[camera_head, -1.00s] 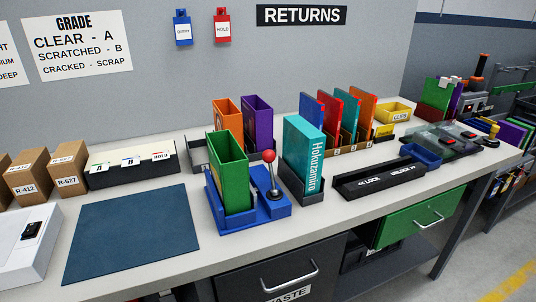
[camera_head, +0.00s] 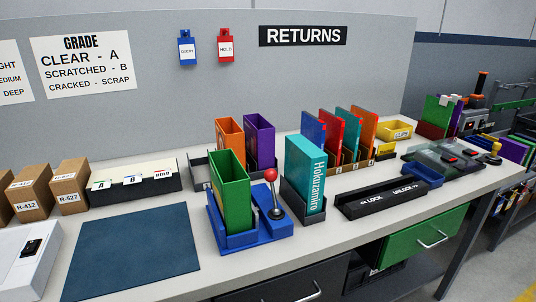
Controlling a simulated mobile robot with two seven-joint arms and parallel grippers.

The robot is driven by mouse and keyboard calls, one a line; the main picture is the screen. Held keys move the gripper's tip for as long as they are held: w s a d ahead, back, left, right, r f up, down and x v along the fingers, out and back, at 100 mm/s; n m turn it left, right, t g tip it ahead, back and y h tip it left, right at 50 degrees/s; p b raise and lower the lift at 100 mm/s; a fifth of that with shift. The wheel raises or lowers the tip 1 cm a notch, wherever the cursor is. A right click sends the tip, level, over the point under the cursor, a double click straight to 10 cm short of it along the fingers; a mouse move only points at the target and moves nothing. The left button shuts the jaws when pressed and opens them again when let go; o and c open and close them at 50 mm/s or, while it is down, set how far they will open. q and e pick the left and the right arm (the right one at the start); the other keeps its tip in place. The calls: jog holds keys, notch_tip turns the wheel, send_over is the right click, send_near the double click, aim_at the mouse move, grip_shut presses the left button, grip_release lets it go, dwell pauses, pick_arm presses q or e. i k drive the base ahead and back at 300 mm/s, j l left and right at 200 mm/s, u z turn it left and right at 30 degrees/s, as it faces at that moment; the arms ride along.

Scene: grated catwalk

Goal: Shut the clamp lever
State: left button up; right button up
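The clamp lever (camera_head: 273,194) is a thin metal rod with a red ball knob, standing nearly upright on the right part of a blue clamp base (camera_head: 258,234). An open-topped green case (camera_head: 231,192) stands upright in the base, just left of the lever. Neither of my grippers shows in the head view. Nothing of mine touches the lever.
A teal Hokuzamiro case (camera_head: 304,175) stands in a dark holder close right of the clamp. Orange (camera_head: 229,138) and purple (camera_head: 259,140) cases stand behind it. A black LOCK/UNLOCK bar (camera_head: 384,195) lies further right. The blue mat (camera_head: 132,250) at left is bare.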

aim_at(270, 175)
jog(key=j+z, duration=0.15)
jog(key=z, duration=0.3)
jog(key=j+z, duration=0.2)
jog(key=z, duration=0.25)
jog(key=j+z, duration=0.2)
jog(key=z, duration=0.25)
